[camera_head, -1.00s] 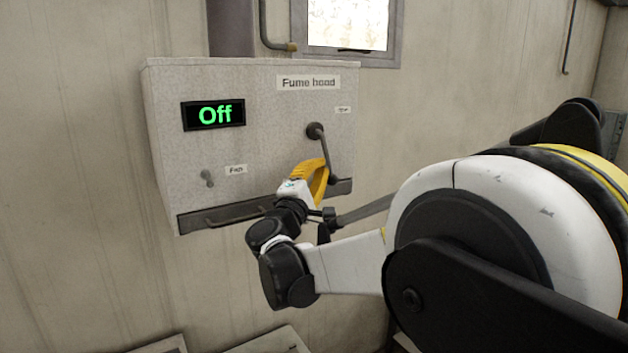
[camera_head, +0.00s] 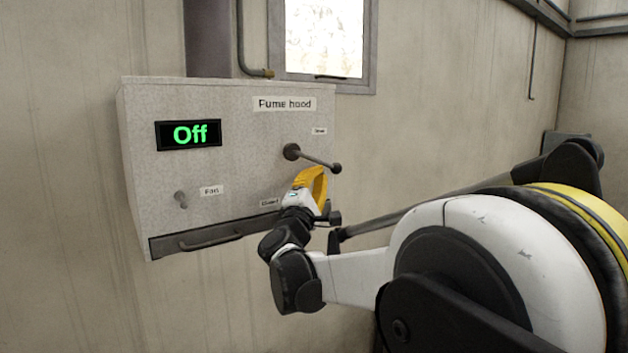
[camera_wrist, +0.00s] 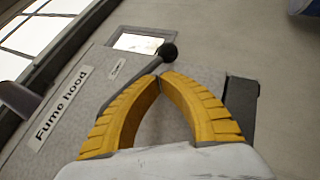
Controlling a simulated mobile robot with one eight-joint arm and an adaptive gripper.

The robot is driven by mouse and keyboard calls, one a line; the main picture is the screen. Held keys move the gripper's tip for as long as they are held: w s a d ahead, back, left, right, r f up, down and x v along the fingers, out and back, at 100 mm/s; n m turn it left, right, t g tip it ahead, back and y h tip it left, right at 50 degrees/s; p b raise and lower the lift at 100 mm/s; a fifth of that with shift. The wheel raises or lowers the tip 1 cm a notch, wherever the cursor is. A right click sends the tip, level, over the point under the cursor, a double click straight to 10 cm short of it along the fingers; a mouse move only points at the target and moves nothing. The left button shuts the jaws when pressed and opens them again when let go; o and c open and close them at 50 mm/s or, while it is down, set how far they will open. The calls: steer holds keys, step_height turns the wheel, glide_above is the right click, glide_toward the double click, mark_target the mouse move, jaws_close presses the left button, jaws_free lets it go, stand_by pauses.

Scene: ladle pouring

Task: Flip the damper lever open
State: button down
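The damper lever (camera_head: 315,160) is a grey rod with a dark ball knob on the front of the fume hood box (camera_head: 245,165). It points right and slightly down from its round pivot. In the wrist view the lever's black knob (camera_wrist: 168,52) sits just beyond my fingertips. My gripper (camera_head: 316,172) has yellow fingers and is just below the rod and knob. In the wrist view the fingertips of my gripper (camera_wrist: 160,76) meet with nothing between them. I cannot tell whether they touch the lever.
A display (camera_head: 188,134) reads "Off" in green. A small fan switch (camera_head: 181,199) is at the lower left of the box. A dark strip with a handle (camera_head: 210,238) runs along the bottom edge. A window (camera_head: 323,38) is above.

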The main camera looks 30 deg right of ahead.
steer(key=shift+d+r, duration=0.2)
steer(key=shift+r, duration=0.05)
stand_by(0.4)
steer(key=s+a+f+b, duration=0.2)
steer(key=f, duration=0.3)
steer(key=s+a+f+b, duration=0.2)
steer(key=s+f, duration=0.1)
steer(key=f, duration=0.3)
steer(key=shift+a+f, duration=0.15)
steer(key=shift+f, duration=0.1)
steer(key=shift+w, duration=0.1)
steer(key=shift+b, duration=0.3)
